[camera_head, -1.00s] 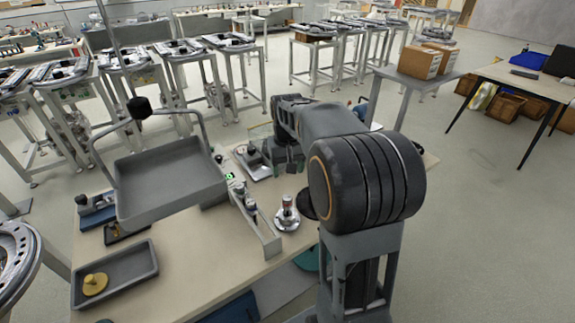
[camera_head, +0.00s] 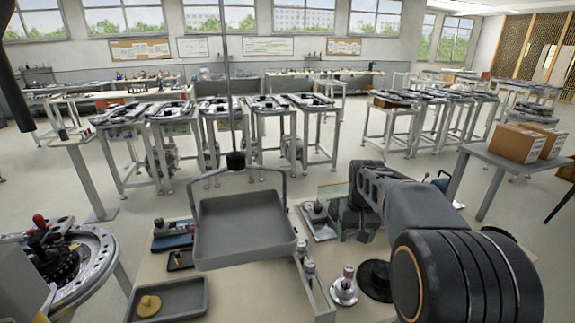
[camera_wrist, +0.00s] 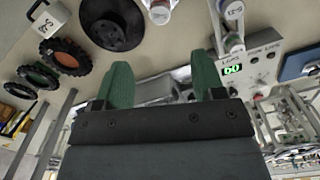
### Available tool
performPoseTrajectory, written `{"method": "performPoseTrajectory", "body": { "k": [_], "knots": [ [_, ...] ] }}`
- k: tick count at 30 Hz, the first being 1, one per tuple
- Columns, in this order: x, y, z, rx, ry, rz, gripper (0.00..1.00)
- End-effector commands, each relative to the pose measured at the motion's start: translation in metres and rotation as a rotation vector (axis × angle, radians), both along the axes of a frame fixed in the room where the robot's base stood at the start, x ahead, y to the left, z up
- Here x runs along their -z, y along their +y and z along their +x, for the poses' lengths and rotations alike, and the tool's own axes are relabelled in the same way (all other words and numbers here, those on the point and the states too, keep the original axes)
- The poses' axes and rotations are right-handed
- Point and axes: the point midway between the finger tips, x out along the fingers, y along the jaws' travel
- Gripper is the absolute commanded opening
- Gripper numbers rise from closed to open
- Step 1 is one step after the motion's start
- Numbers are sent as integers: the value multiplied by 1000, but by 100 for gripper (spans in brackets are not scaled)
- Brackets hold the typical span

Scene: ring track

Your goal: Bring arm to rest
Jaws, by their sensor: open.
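My arm (camera_head: 405,200) is folded over the right part of the workbench, its rounded dark joint at the lower right of the head view. My gripper (camera_wrist: 163,82) shows two green fingers spread apart in the wrist view, with nothing seen held between them. In the head view the gripper is partly hidden by the arm and sits low near a small metal device (camera_head: 318,221). Whether it touches anything cannot be told.
A grey tray (camera_head: 245,250) hangs by its handle over the workbench. A smaller tray (camera_head: 195,292) holds a yellow part (camera_head: 149,305). A black disc (camera_head: 376,280) and a metal fitting (camera_head: 344,288) lie near my arm. A round station (camera_head: 75,250) stands left. Open floor lies beyond.

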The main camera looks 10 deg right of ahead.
Motion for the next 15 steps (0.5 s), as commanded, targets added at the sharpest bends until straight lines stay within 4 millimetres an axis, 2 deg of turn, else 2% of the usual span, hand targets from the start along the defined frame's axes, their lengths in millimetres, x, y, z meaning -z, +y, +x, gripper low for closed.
{"method": "performPoseTrajectory", "body": {
  "k": [2,5,15],
  "knots": [
    [12,0,0,9,-16,-4,63],
    [26,7,-19,11,-25,-6,63],
    [33,67,-119,-95,-204,-28,63]
  ]
}}
